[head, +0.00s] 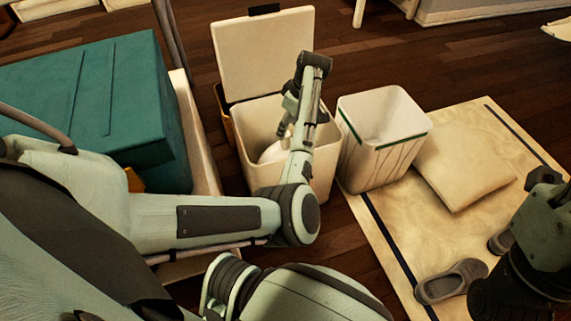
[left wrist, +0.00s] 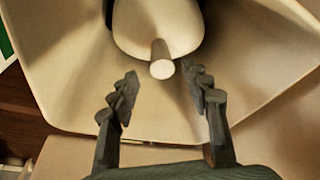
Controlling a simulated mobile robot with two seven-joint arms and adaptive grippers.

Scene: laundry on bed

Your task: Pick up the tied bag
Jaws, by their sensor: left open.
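The tied bag (head: 272,153) is a pale, rounded shape inside an open cream bin (head: 261,120). In the left wrist view, the bag's pale body (left wrist: 155,24) narrows to a short, stubby neck (left wrist: 161,68) pointing toward my gripper. My left gripper (head: 286,132) reaches down into the bin from above. In the left wrist view, its two dark fingers (left wrist: 160,92) are open, with the neck between or just beyond their tips. I cannot tell whether they touch it. My left forearm hides part of the bin and bag in the head view. My right gripper is not in view.
The bin's lid (head: 262,52) stands raised behind it. A white basket with a green band (head: 385,137) stands close on the right. A cream cushion (head: 464,163) and grey slippers (head: 452,281) lie on a rug. A teal box (head: 95,100) stands left.

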